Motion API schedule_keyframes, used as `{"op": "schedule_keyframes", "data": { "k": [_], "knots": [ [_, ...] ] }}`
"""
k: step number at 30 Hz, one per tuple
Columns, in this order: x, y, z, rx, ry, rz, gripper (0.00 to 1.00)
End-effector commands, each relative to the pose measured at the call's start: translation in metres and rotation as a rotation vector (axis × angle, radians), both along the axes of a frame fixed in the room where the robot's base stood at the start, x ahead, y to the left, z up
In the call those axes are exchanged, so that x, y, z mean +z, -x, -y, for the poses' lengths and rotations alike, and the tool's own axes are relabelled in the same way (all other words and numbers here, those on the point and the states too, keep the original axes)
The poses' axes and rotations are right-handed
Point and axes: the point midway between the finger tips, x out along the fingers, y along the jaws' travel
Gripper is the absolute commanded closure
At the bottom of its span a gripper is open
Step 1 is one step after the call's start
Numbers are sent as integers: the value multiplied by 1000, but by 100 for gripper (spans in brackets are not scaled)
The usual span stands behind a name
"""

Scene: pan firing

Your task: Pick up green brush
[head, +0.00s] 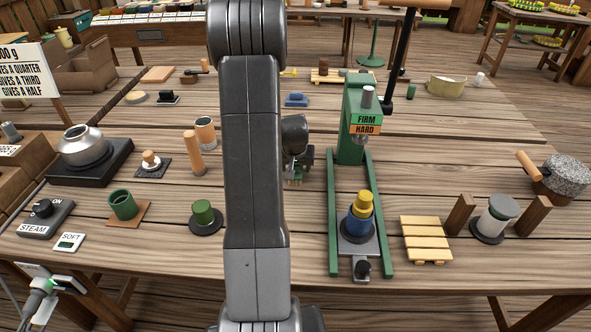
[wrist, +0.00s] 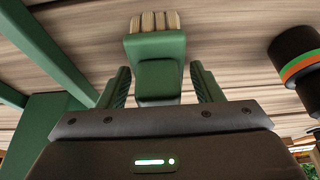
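The green brush, with pale bristles, shows at the top middle of the wrist view (wrist: 160,72). Its green body lies between the two green finger pads of my gripper (wrist: 160,88). My arm hides part of the table there.
The green press (head: 354,125) stands just right of my gripper, with a blue and yellow stack (head: 360,218) at its front. A blue block (head: 296,99) lies behind. Left of my arm are a wooden cylinder (head: 195,153) and a green cylinder (head: 204,213). A slatted rack (head: 427,238) is at right.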

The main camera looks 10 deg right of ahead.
Motion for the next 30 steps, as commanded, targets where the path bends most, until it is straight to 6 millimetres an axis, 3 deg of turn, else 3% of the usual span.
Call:
{"op": "schedule_keyframes", "data": {
  "k": [1, 6, 17, 30],
  "knots": [
    [0, 0, 0, 0, 0, 0, 51],
    [0, 0, 0, 0, 0, 0, 85],
    [10, -1, 0, -1, 1, 5, 85],
    [86, -1, 0, -1, 1, 4, 85]
  ]
}}
